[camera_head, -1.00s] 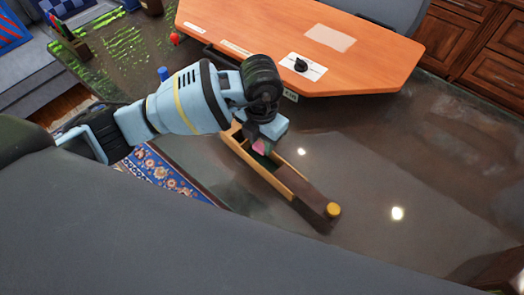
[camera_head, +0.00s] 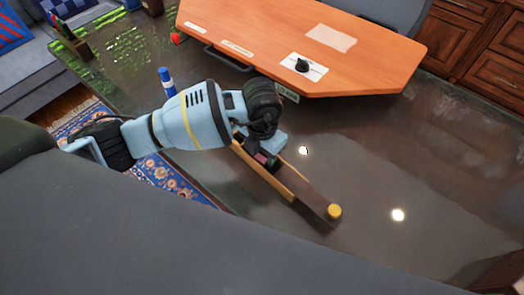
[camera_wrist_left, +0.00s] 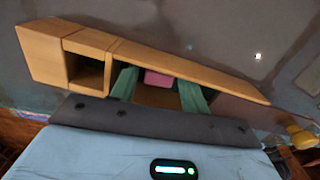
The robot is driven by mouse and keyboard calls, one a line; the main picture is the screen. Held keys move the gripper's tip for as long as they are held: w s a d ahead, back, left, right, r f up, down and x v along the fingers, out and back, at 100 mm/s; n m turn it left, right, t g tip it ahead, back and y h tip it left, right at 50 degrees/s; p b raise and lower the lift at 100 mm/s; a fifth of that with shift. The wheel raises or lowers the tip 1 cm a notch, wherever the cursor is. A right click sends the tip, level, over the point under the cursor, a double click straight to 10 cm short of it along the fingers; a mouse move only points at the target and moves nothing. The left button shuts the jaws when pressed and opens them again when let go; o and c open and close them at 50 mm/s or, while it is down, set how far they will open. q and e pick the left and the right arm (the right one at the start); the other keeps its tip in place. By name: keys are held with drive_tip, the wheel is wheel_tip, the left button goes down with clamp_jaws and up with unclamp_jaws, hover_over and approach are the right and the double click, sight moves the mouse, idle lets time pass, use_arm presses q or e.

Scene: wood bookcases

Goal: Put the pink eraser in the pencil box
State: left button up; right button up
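The long wooden pencil box (camera_head: 285,186) sits on the dark glossy table below my left gripper (camera_head: 266,160). In the left wrist view the box (camera_wrist_left: 215,78) shows a small square compartment and a longer one. The pink eraser (camera_wrist_left: 158,79) is inside the longer compartment, between the two green fingers of my left gripper (camera_wrist_left: 158,92). The fingers are apart, with gaps on both sides of the eraser. A bit of the eraser also shows in the head view (camera_head: 262,158). My right gripper is not in view.
A yellow round piece (camera_head: 334,211) is at the near end of the box. A blue marker-like object (camera_head: 166,80) stands on the table behind my left arm.

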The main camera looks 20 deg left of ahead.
sight(262, 156)
use_arm(q)
drive_tip(key=shift+o, duration=0.4)
drive_tip(key=shift+r, duration=3.95)
